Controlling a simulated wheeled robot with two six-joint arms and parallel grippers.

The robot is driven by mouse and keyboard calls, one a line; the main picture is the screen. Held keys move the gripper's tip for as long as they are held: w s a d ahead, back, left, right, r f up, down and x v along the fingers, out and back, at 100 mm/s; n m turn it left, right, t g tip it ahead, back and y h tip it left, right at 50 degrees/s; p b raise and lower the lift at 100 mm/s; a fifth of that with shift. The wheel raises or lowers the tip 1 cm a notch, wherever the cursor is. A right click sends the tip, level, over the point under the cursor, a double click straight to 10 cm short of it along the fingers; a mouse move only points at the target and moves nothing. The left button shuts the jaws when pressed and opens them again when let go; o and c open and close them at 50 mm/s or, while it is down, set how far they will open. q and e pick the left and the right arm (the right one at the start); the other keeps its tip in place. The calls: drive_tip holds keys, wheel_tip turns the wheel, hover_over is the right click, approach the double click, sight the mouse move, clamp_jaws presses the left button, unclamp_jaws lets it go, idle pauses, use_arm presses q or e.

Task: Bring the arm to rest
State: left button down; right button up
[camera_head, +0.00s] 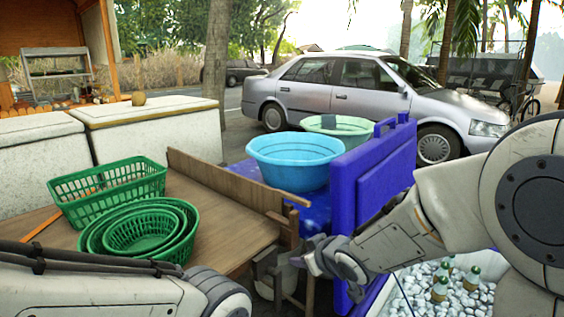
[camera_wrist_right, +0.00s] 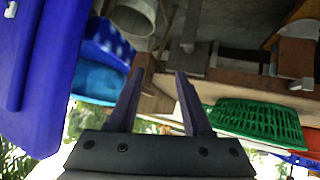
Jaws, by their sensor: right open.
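My right arm comes in from the right in the head view, and its gripper (camera_head: 308,260) hangs in front of the wooden table's right end, beside the blue cooler lid (camera_head: 375,180). In the right wrist view the two dark fingers of this gripper (camera_wrist_right: 158,82) stand apart with nothing between them. My left arm crosses the lower left corner of the head view; its gripper is out of the picture.
Green baskets (camera_head: 142,232) sit on the wooden table (camera_head: 215,205). A blue basin (camera_head: 295,160) and a pale green basin (camera_head: 338,125) stand behind. An ice-filled cooler with bottles (camera_head: 440,288) is at lower right. A white bucket (camera_wrist_right: 135,18) shows close by in the wrist view.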

drive_tip(key=s+f+g+h, duration=0.3)
drive_tip(key=s+g, duration=0.7)
drive_tip(key=s, duration=2.1)
wheel_tip(320, 180, up, 26)
drive_tip(key=w+p, duration=0.1)
drive_tip(key=p, duration=2.4)
drive_tip(key=shift+w+a+t+p, duration=0.15)
drive_tip(key=shift+a+t+p, duration=0.15)
drive_tip(key=shift+a, duration=0.1)
drive_tip(key=shift+f, duration=0.1)
